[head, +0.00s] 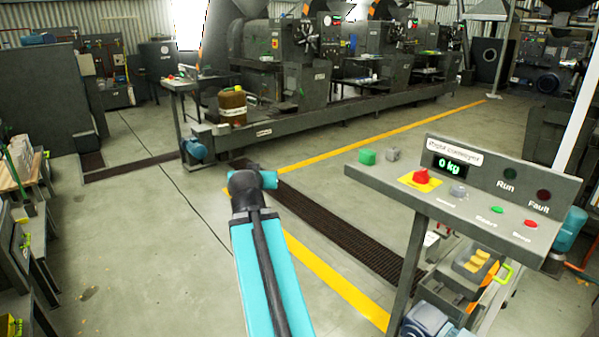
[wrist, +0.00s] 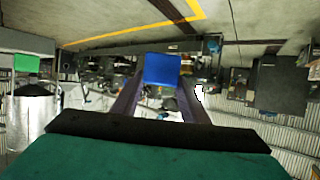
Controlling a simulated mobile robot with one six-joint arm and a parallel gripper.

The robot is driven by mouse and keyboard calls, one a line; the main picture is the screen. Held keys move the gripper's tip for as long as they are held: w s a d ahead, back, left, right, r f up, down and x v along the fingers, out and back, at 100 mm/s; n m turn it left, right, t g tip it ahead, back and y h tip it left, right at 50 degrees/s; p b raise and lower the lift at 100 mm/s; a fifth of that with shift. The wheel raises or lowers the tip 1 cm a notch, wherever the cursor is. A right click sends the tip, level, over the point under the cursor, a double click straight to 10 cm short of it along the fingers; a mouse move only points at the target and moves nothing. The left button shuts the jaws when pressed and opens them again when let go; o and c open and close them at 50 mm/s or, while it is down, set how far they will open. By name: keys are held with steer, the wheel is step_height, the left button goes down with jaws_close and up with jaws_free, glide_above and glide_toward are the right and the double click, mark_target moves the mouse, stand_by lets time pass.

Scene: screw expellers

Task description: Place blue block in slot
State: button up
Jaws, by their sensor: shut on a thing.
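The blue block (wrist: 162,69) is in the wrist view, held between the two dark fingers of my gripper (wrist: 160,88). My gripper is shut on it, and the block stands out at the fingertips. In the head view my teal arm reaches forward over the floor; the gripper and the blue block cannot be made out there. I cannot make out the slot in either view.
The console carries a red knob (head: 421,177), buttons and a display reading 0 kg. A dark floor grating (head: 340,240) and yellow lines run beside it. Open floor lies to the left of my arm.

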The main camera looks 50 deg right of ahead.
steer(key=w+a+f+n+t+y, duration=0.2)
steer(key=w+a+n+t+y, duration=0.25)
steer(key=w+a, duration=1.15)
steer(key=w+a+n+y, duration=0.3)
steer(key=a, duration=0.9)
steer(key=w+a+n+t+y, duration=0.1)
steer(key=w+a+n+y, duration=0.2)
steer(key=a, duration=1)
steer(key=shift+f, duration=0.25)
steer(key=shift+w, duration=0.15)
